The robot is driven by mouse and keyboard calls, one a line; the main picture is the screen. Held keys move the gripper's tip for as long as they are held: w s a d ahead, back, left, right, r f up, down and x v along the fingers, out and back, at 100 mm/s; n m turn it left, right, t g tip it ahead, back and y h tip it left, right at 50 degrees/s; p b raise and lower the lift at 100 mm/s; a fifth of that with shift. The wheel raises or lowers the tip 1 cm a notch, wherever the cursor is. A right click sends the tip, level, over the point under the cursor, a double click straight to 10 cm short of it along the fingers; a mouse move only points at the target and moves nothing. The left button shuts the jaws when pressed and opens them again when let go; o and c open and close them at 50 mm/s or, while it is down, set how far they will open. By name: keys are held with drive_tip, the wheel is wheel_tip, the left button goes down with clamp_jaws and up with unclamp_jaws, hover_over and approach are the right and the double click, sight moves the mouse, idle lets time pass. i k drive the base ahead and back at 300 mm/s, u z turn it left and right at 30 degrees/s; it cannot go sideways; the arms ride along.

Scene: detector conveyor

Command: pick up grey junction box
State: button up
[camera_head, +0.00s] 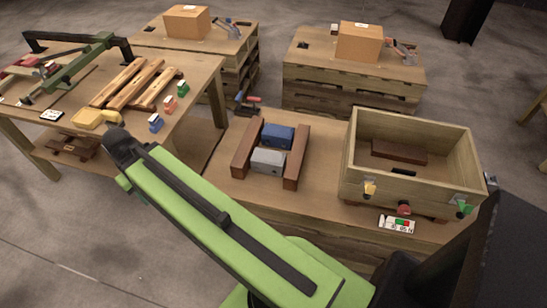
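A grey junction box (268,160) lies on the middle wooden bench (225,182), between two reddish-brown wooden rails. A blue box (278,136) sits just behind it, between the same rails. My green and black arm crosses the lower middle of the picture, and its dark joint end is at the left, well away from the grey box. Nothing covers the grey box's top and front.
The left rail (247,148) and right rail (297,157) flank the boxes closely. A large open wooden crate (404,192) stands to the right with a brown block inside. A tool-covered table (75,115) is at the left. Cartons (187,22) stand on pallets behind.

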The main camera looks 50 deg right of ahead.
sight(268, 162)
drive_tip(key=z, duration=1.5)
